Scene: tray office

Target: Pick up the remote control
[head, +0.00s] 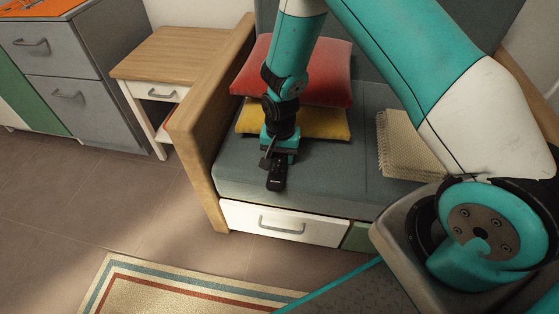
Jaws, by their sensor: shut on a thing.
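The black remote control (277,179) is on or just above the grey-green sofa seat (328,187), near its front edge. My gripper (275,163) points down over the remote and is shut on its upper part. The lower end of the remote sticks out below the fingers. I cannot tell whether the remote still touches the seat.
A red cushion (325,75) and a yellow cushion (312,122) lie behind my gripper. The wooden armrest (207,110) rises at left, beside a small side table (160,60). A striped rug (150,290) lies on the floor.

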